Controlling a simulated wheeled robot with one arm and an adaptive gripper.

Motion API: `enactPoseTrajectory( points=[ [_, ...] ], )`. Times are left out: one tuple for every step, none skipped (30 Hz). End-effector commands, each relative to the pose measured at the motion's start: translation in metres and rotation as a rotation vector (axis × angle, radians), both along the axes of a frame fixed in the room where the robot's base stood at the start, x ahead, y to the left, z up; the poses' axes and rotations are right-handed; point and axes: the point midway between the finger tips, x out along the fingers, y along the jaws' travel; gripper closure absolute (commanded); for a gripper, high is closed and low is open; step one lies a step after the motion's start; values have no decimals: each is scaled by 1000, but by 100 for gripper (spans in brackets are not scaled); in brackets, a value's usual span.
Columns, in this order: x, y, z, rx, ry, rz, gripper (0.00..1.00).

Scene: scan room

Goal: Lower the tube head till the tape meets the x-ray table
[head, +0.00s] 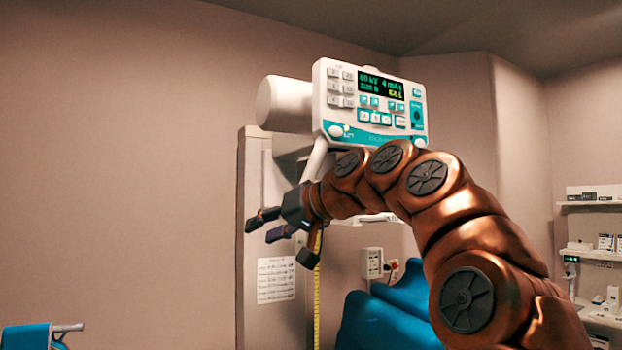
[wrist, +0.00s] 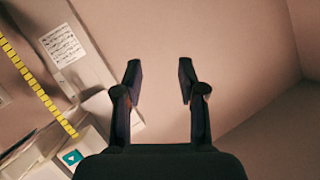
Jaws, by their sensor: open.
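The white tube head (head: 283,103) carries a control panel (head: 370,105) with a lit display and teal buttons. A pale handle bar (head: 316,160) slants down from the panel's left side, just above my gripper. A yellow tape (head: 317,285) hangs below; its lower end runs out of the picture. It also shows in the wrist view (wrist: 38,88), at the left. My gripper (head: 272,230) is left of and below the panel, pointing left, open. In the wrist view my gripper (wrist: 159,66) has nothing between its fingers. I cannot clearly make out the x-ray table.
A tall pale column (head: 252,200) with a paper sheet (head: 276,280) stands behind my gripper. Blue padded furniture (head: 385,322) is at the bottom middle, and another blue item (head: 26,337) is at the lower left. Shelves (head: 600,203) stand at the right. The left wall area is clear.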

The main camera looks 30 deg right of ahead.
Motion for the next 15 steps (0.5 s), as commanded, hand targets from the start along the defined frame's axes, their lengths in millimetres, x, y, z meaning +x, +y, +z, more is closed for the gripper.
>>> enactPoseTrajectory(
  points=[
    [0,-18,14,8,-48,-25,60],
    [0,-27,22,11,-76,-37,60],
    [-3,-40,35,15,-116,-55,60],
    [-6,-49,44,17,-144,-68,60],
    [-8,-57,51,19,-167,-79,60],
    [-12,-68,62,22,-200,-96,60],
    [-14,-76,67,23,-220,-107,60],
    [-16,-83,72,23,-237,-116,60],
    [-20,-91,80,23,-263,-130,60],
    [-23,-97,86,22,-281,-140,60],
    [-26,-102,90,21,-297,-148,60],
    [-30,-108,96,20,-316,-158,60],
    [-33,-113,100,20,-330,-165,60],
    [-35,-117,103,18,-342,-173,60],
    [-38,-122,107,17,-357,-181,60]
  ],
)
